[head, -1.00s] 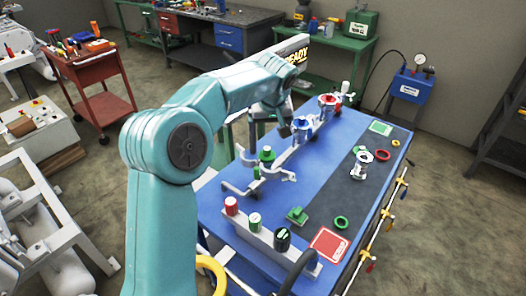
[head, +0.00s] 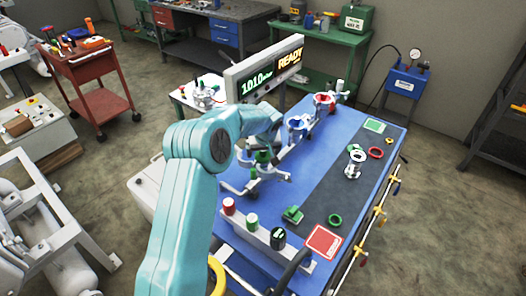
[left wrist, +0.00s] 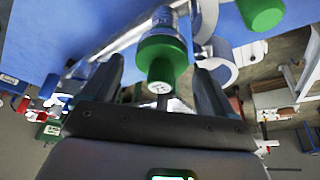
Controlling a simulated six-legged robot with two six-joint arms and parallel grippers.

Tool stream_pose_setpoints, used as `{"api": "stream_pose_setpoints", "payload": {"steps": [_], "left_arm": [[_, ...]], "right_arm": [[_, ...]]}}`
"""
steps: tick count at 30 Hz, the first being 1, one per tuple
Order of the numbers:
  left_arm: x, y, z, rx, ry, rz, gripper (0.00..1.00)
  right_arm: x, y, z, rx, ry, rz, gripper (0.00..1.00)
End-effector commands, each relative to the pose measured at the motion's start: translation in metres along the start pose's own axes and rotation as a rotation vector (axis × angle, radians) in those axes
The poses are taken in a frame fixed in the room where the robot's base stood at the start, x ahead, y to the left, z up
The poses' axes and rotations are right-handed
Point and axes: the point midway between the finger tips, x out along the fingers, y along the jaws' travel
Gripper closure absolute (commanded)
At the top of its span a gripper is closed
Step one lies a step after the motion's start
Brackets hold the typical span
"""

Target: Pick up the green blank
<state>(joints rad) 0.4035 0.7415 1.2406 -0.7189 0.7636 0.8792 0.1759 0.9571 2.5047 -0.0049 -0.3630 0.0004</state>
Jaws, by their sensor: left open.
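A green-capped cylindrical piece (head: 263,157), which I take for the green blank, stands on a fitting of the metal pipe assembly along the left side of the blue bench. In the left wrist view its round green end (left wrist: 162,62) shows between my fingertips, with a gap visible on each side. My left gripper (left wrist: 158,75) is open around or just short of it; the depth is hard to judge. In the head view my left gripper (head: 270,138) is partly hidden by my own arm, close above the piece. My right gripper is not in view.
The pipe assembly (head: 297,128) carries clamps and blue and red-topped fittings. A rack with red, green and black knobs (head: 265,232) stands at the front. A display (head: 270,72) stands behind.

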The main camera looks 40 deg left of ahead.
Motion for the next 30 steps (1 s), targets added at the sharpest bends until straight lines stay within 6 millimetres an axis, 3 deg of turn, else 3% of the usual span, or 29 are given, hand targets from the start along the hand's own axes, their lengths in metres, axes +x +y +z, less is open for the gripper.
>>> {"api": "stream_pose_setpoints", "payload": {"steps": [5, 8, 11, 23, 26, 30], "left_arm": [[0.001, 0.000, 0.000, 0.000, 0.001, 0.001, 0.13], [0.001, 0.000, 0.000, 0.000, 0.001, 0.001, 0.39], [0.001, 0.000, 0.000, 0.000, 0.000, 0.000, 0.72], [-0.005, 0.001, -0.003, -0.001, 0.002, 0.001, 0.73], [-0.014, 0.001, -0.007, -0.003, 0.003, 0.001, 0.73], [-0.041, 0.001, -0.018, -0.002, 0.007, 0.003, 0.73]], "right_arm": [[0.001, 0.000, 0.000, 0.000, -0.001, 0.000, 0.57], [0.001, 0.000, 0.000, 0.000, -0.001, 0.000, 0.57], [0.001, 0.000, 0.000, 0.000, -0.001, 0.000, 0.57], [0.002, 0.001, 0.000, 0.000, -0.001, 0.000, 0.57], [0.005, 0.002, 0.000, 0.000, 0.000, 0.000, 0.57], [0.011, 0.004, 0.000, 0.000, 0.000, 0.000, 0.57]]}}
